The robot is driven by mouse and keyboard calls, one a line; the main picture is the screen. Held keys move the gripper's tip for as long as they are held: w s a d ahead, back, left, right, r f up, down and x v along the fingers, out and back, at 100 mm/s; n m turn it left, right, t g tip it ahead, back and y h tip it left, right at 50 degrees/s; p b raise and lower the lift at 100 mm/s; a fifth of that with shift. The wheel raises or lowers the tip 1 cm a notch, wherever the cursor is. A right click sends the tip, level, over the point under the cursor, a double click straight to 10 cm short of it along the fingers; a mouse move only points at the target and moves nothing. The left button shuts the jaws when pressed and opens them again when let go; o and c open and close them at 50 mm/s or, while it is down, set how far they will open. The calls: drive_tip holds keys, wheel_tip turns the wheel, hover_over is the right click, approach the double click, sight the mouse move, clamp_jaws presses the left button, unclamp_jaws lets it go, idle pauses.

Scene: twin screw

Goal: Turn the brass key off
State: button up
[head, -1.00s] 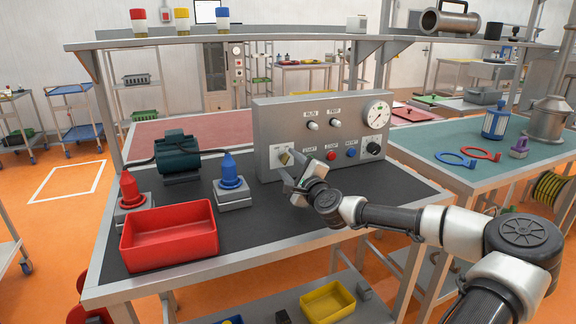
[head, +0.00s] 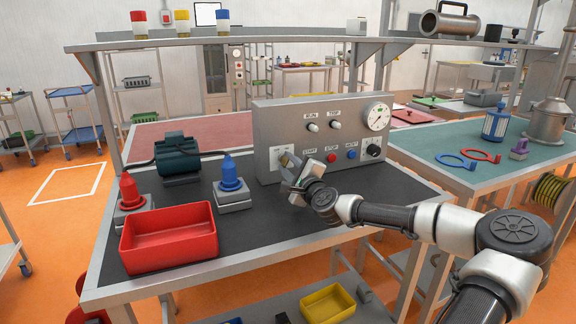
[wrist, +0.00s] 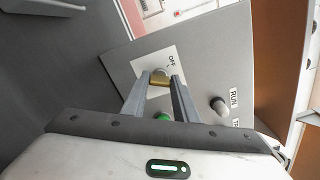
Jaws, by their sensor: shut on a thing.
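The brass key (wrist: 159,76) sits on a white plate marked OFF on the grey control panel (head: 262,124), at the panel's lower left. In the wrist view my gripper (wrist: 162,78) points at the panel, with one finger on each side of the key, shut on it. In the head view my gripper (head: 287,163) reaches the panel from the front right, and its fingers hide most of the key. The key's exact angle is hard to make out.
A red button (head: 331,157), a blue button (head: 351,154) and a gauge (head: 377,115) are on the panel. A red bin (head: 170,238) stands front left.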

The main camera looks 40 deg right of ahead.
drive_tip(key=n+b, duration=0.1)
drive_tip(key=n, duration=0.5)
drive_tip(key=shift+f, duration=0.1)
drive_tip(key=n+b, duration=0.1)
drive_tip(key=n, duration=0.4)
drive_tip(key=shift+n, duration=0.3)
idle(0.3)
drive_tip(key=o, duration=1.1)
drive_tip(key=shift+c, duration=0.2)
drive_tip(key=p+v, duration=0.4)
drive_tip(key=v, duration=1.3)
drive_tip(key=shift+s+d, duration=0.1)
drive_tip(key=shift+s, duration=0.15)
